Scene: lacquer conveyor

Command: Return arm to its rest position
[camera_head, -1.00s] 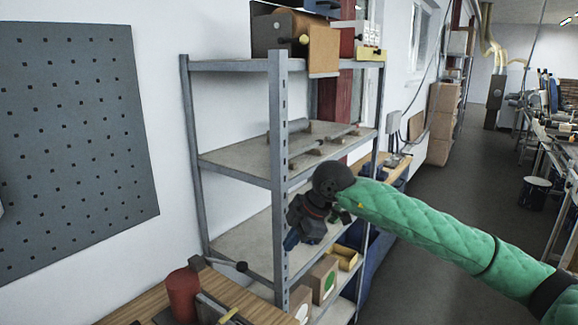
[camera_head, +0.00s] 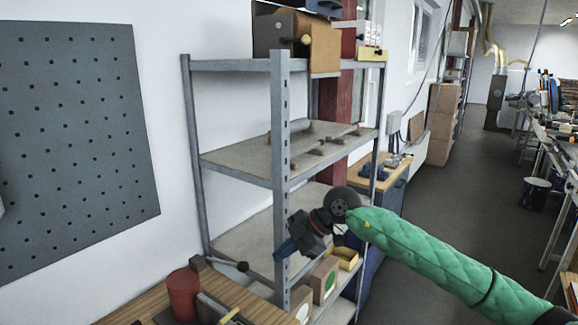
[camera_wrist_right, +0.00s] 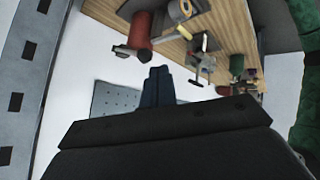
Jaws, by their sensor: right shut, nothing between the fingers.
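My right arm (camera_head: 430,255), in a green quilted sleeve, comes in from the lower right of the head view. Its right gripper (camera_head: 284,248) reaches left to the front post of the metal shelf rack (camera_head: 281,150), at the height of the lower shelf. I cannot tell if it touches the post. In the right wrist view the blue fingers (camera_wrist_right: 157,84) are together and hold nothing. My left gripper is not in view.
A wooden bench (camera_head: 140,305) with a red cylinder (camera_head: 183,292) stands at the lower left. Cardboard boxes (camera_head: 325,280) sit on the bottom shelf. A grey pegboard (camera_head: 75,140) hangs on the left wall.

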